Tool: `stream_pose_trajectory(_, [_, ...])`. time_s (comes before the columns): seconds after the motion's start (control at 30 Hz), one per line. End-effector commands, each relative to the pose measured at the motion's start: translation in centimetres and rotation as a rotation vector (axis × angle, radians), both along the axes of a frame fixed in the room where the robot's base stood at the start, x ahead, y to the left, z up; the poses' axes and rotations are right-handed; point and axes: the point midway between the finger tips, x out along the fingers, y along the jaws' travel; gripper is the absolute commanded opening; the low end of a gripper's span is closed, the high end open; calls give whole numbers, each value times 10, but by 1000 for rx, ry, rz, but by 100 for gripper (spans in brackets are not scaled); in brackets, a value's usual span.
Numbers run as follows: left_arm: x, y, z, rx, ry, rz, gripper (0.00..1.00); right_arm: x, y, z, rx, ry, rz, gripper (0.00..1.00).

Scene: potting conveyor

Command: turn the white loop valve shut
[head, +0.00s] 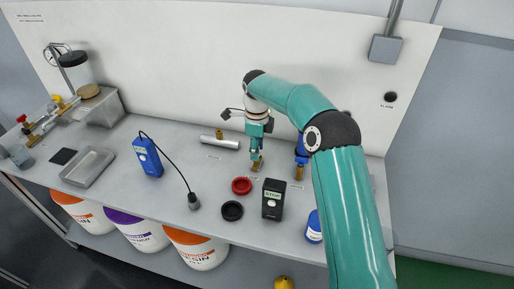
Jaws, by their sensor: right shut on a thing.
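My right gripper (257,155) hangs from the teal arm above the middle of the bench, pointing down. It is shut on a small brass-coloured fitting (257,167), partly hidden by the fingers. I cannot make out a white loop handle. At the far left a brass pipe assembly (42,121) carries a red handle (21,118) and a yellow handle (57,99). These stand well away from my right gripper. My left gripper is not in view.
A red ring (241,186), a black ring (232,211) and a black box (272,199) stand in front of the gripper. A blue meter (148,157) with a cabled probe (194,201) is left. A grey cylinder (220,142) lies behind. A metal tray (88,167) is further left.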

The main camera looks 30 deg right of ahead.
Motion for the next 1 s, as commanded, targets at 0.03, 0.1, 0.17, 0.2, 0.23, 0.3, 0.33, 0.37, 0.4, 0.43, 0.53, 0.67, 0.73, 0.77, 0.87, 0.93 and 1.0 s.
stream_pose_trajectory(0.03, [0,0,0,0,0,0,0,0,0,0,-1,-1,2,8])
stream_pose_trajectory(0.1, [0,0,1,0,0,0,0,0,0,0,-1,-1,7,8])
stream_pose_trajectory(0.17, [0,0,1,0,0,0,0,0,0,1,-1,-1,16,8])
stream_pose_trajectory(0.2, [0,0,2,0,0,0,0,0,0,1,-1,-1,24,8])
stream_pose_trajectory(0.23, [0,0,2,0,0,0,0,1,0,1,-1,-1,33,8])
stream_pose_trajectory(0.3, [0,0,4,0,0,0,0,1,0,1,-1,-1,56,8])
stream_pose_trajectory(0.33, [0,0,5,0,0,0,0,1,0,1,-1,-2,70,8])
stream_pose_trajectory(0.37, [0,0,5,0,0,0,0,1,0,2,-1,-2,84,8])
stream_pose_trajectory(0.4, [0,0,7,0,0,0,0,1,0,2,-1,-2,106,8])
stream_pose_trajectory(0.43, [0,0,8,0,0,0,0,1,0,2,-1,-1,123,8])
stream_pose_trajectory(0.53, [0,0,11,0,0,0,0,1,0,2,-1,-1,192,8])
stream_pose_trajectory(0.67, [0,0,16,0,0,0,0,1,0,3,-1,-2,303,8])
stream_pose_trajectory(0.73, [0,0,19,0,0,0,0,1,0,3,-2,-2,368,8])
stream_pose_trajectory(0.77, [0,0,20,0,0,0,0,1,0,3,-2,-2,396,8])
stream_pose_trajectory(0.87, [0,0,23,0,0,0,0,1,0,2,-2,-2,491,8])
stream_pose_trajectory(0.93, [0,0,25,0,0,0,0,1,0,2,-2,-2,558,8])
stream_pose_trajectory(1.0, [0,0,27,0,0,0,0,1,0,2,-2,-2,624,8])
